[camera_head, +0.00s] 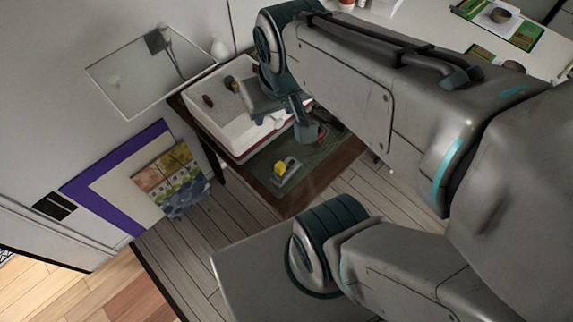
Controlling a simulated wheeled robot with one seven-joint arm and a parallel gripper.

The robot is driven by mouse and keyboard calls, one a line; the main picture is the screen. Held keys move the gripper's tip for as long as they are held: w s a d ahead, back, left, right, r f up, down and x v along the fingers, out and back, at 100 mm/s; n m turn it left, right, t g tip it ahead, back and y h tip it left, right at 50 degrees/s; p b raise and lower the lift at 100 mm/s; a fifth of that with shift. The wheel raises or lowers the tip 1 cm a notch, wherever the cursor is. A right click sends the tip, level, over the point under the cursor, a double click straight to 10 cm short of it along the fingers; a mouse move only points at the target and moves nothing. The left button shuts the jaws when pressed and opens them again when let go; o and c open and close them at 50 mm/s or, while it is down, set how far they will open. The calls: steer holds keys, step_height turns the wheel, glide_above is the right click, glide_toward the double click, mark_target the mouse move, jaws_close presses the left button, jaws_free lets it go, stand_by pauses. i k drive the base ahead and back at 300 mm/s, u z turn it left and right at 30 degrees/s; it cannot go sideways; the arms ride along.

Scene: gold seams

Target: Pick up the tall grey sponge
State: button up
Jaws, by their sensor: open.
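My arm reaches across the picture from the right, and its wrist hangs over a small dark wooden table (294,208). My gripper (309,132) points down above the table, by the right side of a white box-like container with a red edge (238,130). It is open, and its fingertips are small and partly hidden. I cannot clearly make out a tall grey sponge. A small yellow thing (280,168) on a grey base (288,179) sits on the dark green mat (311,161), in front of my gripper and apart from it. My arm hides part of the table.
Small dark and red items lie in the white container. A clear panel (125,75) stands out from the wall at left, above a purple-edged board (95,205). A white surface (425,25) with green-edged items lies at upper right. Wooden floor shows in front.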

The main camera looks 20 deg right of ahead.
mark_target(228, 81)
steer(key=z, duration=0.05)
steer(key=k, duration=0.5)
steer(key=u, duration=2.75)
steer(key=k, duration=1.2)
steer(key=z, duration=1.75)
steer(key=i, duration=1)
steer(key=u, duration=0.05)
